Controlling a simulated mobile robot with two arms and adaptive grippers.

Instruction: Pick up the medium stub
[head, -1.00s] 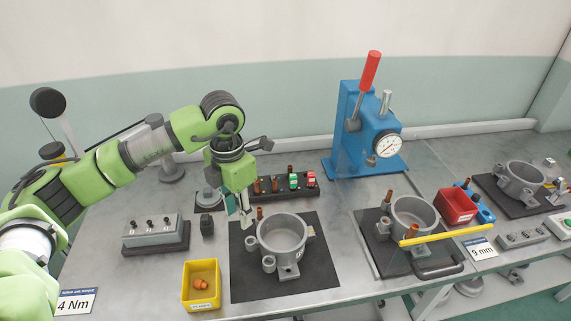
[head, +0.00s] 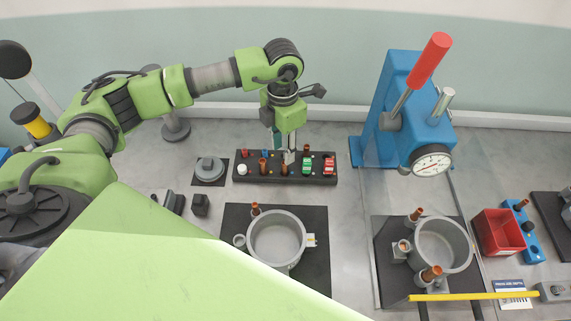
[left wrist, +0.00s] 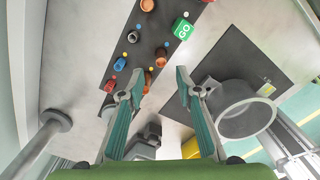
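Several copper stubs stand in a black rack (head: 255,178) at the back of the bench. One copper stub (head: 262,165) is near its left part and another copper stub (head: 283,169) is near its middle. I cannot tell which is the medium one. My left gripper (head: 287,158) points down over the middle of the rack. In the left wrist view the left gripper (left wrist: 160,74) has its fingers apart with nothing held. Copper stubs (left wrist: 161,57) (left wrist: 148,79) show between and just beyond the fingertips. My right gripper is not in view.
The rack also holds a green block (head: 306,166) and a red block (head: 329,165). A grey compressor housing (head: 277,238) on a black mat stands in front. A blue press (head: 400,130) with a red handle stands to the right. A grey round part (head: 208,169) lies left of the rack.

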